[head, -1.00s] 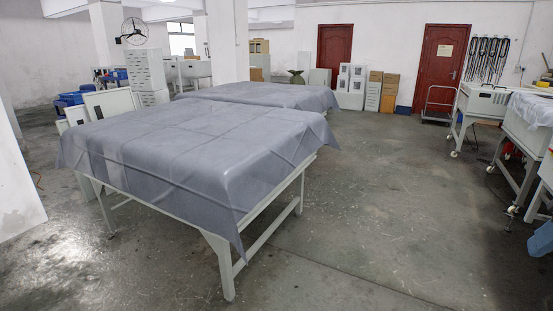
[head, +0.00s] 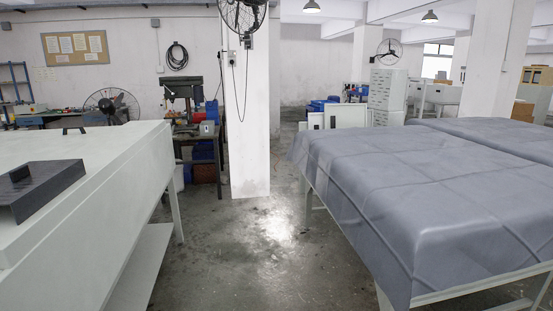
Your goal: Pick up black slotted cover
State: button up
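A black slotted cover (head: 41,187) lies on top of the long white plate processor (head: 90,220) at the left of the head view. It is a flat dark plate with a raised handle-like part on its top, and its left part is cut off by the picture's edge. Slots cannot be made out clearly from here. My gripper is not in view.
A table under a grey sheet (head: 420,195) stands at the right. Bare concrete floor (head: 250,240) runs between it and the processor. A white pillar (head: 248,120), a drill press (head: 186,98) and a floor fan (head: 112,105) stand behind.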

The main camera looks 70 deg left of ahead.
aim_at(26, 188)
jog(key=z, duration=0.85)
jog(key=i, duration=0.1)
jog(key=u, duration=2.7)
jog(key=i, duration=0.2)
jog(key=u, duration=2.35)
jog(key=i, duration=1.7)
jog(key=z, duration=0.3)
